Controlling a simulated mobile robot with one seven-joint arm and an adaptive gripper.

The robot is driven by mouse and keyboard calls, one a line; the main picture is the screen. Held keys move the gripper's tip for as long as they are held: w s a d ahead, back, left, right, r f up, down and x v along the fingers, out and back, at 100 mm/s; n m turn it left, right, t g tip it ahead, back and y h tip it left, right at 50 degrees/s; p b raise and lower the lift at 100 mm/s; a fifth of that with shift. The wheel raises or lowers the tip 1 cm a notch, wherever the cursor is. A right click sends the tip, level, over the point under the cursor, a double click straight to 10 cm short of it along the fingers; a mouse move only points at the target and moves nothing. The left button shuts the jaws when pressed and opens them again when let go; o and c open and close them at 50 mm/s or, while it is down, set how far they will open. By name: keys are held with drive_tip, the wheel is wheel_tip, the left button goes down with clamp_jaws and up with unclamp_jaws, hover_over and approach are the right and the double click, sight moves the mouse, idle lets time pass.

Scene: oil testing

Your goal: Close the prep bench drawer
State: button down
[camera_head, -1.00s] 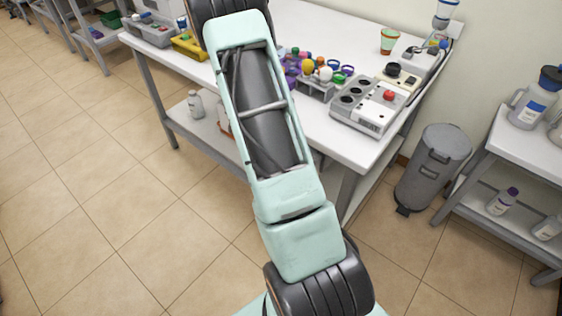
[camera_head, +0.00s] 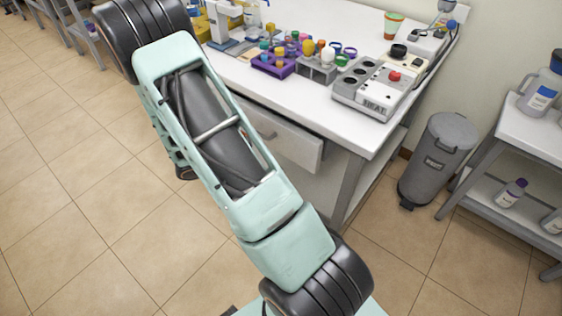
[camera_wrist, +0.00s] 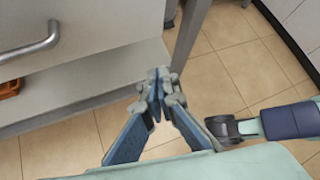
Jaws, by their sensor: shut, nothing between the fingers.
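The prep bench (camera_head: 350,135) has a white top and grey legs. Its pale grey drawer (camera_head: 290,140) shows under the front edge in the head view, right of my arm. The drawer front appears to stand out from the bench; my arm hides its left part, so how far is unclear. In the wrist view the drawer front (camera_wrist: 100,25) fills the upper left, with a grey bar handle (camera_wrist: 30,48). My gripper (camera_wrist: 155,95) is shut and empty, below and near the front's lower right corner, with no clear contact. The head view does not show my gripper's fingers.
A lower shelf (camera_wrist: 90,85) and a bench leg (camera_wrist: 188,35) are close to my gripper. A grey bin (camera_head: 437,160) stands right of the bench, beside a side shelf unit (camera_head: 510,145). Tube racks (camera_head: 272,66) and a heater block (camera_head: 372,88) sit on top. Open tiled floor lies left.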

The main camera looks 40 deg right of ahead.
wheel_tip(320, 180, down, 3)
drive_tip(key=h+b, duration=0.2)
drive_tip(key=t+h+b, duration=0.6)
approach(288, 144)
drive_tip(key=shift+n, duration=0.4)
drive_tip(key=b+x, duration=0.2)
drive_tip(key=x, duration=0.3)
drive_tip(key=shift+s+d+f, duration=0.1)
drive_tip(key=shift+d+f, duration=0.05)
drive_tip(key=shift+d, duration=0.25)
drive_tip(key=shift+w+d, duration=0.2)
drive_tip(key=shift+d, duration=0.35)
drive_tip(key=shift+x, duration=2.3)
drive_tip(key=shift+w, duration=0.1)
drive_tip(key=shift+a, duration=0.15)
